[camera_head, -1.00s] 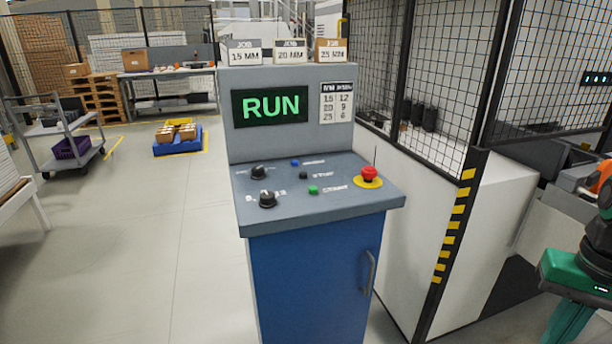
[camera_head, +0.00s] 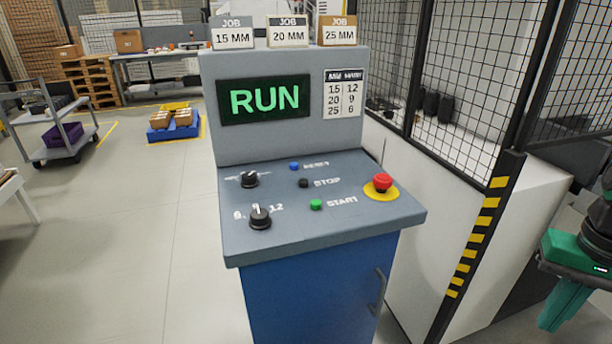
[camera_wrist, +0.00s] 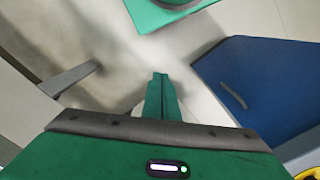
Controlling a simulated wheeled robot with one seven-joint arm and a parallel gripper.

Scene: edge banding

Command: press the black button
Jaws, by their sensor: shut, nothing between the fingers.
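The black button (camera_head: 303,183) is small and sits on the console's sloped panel (camera_head: 350,215), beside the word STOP. A blue button (camera_head: 294,166) labelled RESET is behind it and a green button (camera_head: 316,204) labelled START is in front. My gripper (camera_head: 556,312) is green, at the right edge of the head view, well right of the console and below panel height. In the wrist view its fingers (camera_wrist: 160,82) are together and empty, with the blue cabinet (camera_wrist: 265,90) to the right. The black button does not show in the wrist view.
A red mushroom button (camera_head: 382,183) on a yellow base stands right of the black button. Two black knobs (camera_head: 260,217) are at the left. The display (camera_head: 264,99) reads RUN. A striped post (camera_head: 484,225) and mesh fence stand between console and gripper.

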